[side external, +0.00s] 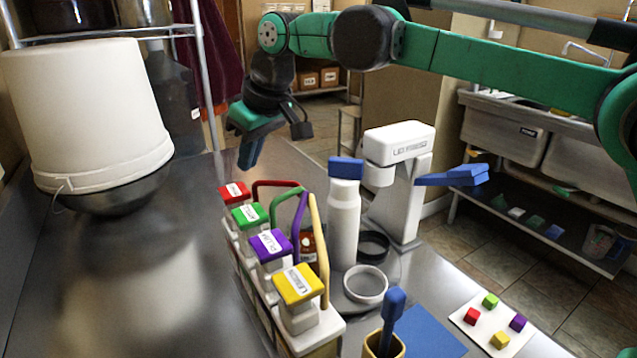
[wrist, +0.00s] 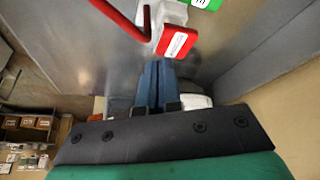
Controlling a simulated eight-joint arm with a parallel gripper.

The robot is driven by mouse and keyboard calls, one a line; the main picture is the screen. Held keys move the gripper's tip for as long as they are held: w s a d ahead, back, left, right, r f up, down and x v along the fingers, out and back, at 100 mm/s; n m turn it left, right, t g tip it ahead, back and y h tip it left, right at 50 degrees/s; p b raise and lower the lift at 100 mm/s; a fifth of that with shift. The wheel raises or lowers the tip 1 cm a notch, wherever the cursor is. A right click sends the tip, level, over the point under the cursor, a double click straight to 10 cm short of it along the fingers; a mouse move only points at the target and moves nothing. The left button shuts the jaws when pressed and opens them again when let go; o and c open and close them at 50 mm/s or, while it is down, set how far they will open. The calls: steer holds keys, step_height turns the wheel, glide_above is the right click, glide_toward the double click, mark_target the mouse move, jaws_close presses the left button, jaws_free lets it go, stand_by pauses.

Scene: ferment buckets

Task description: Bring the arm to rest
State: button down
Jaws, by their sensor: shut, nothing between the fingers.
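My gripper (side external: 250,152) hangs above the far part of the metal table in the side view, behind and above the bottle rack, with its fingers pointing down. In the wrist view its blue fingers (wrist: 155,85) are together with nothing between them. The red-capped bottle (side external: 234,193) is the nearest thing to it in the side view; its red label block (wrist: 176,41) shows just beyond the fingertips in the wrist view. I cannot tell the exact gap, but no contact shows.
Green (side external: 247,215), purple (side external: 269,245) and yellow (side external: 298,285) capped bottles stand in a row. A blue-topped white bottle (side external: 344,215) and white machine (side external: 398,180) stand right. The table's left-middle is clear.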

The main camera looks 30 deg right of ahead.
steer(key=s+d+f+m+t+h, duration=0.1)
steer(key=s+d+f, duration=0.3)
steer(key=s+d, duration=0.5)
steer(key=s+d+f+m+t+h, duration=0.1)
steer(key=s+d+f+m, duration=0.3)
steer(key=s+d, duration=0.5)
steer(key=shift+s+t, duration=0.3)
steer(key=shift+t, duration=0.2)
